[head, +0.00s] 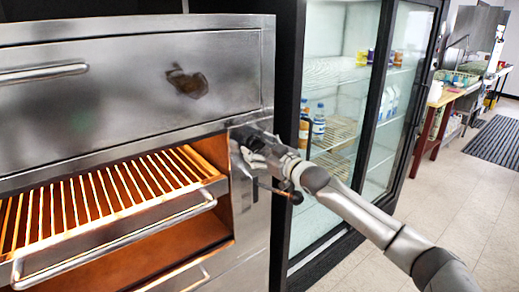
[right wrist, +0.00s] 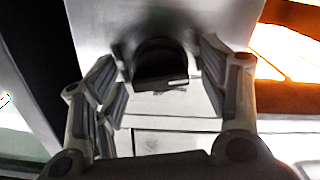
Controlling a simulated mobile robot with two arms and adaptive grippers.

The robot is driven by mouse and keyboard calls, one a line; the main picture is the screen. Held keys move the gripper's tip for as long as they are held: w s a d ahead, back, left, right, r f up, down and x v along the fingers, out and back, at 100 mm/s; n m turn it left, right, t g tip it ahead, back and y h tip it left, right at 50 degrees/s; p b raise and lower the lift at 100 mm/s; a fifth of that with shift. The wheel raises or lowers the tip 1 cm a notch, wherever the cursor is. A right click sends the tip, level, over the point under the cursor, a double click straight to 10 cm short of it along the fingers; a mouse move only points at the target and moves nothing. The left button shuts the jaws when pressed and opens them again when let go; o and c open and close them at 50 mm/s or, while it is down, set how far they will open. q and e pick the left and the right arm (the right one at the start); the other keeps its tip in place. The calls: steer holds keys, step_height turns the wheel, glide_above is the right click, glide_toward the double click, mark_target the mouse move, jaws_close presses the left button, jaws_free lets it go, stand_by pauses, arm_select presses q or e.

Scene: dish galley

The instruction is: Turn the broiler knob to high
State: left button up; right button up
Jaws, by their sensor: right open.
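The broiler (head: 120,95) is a steel oven filling the left of the head view. Its dark round knob (right wrist: 158,62) shows in the right wrist view on a pale steel panel, with a small light mark on its edge. My right gripper (right wrist: 160,85) is open, with one finger on each side of the knob; I cannot tell whether they touch it. In the head view my right gripper (head: 262,148) is at the panel right of the glowing opening and mostly hides the knob. My left gripper is not in view.
A rod with a dark ball end (head: 296,198) sticks out below my right gripper. The pulled-out rack (head: 110,195) has a bar handle in front. A glass-door fridge (head: 335,110) stands close on the right; floor (head: 460,210) is clear beyond it.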

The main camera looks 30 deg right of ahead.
mark_target(252, 114)
steer(key=shift+r, duration=0.15)
step_height(252, 114, up, 10)
steer(key=shift+f, duration=0.15)
stand_by(0.4)
stand_by(0.4)
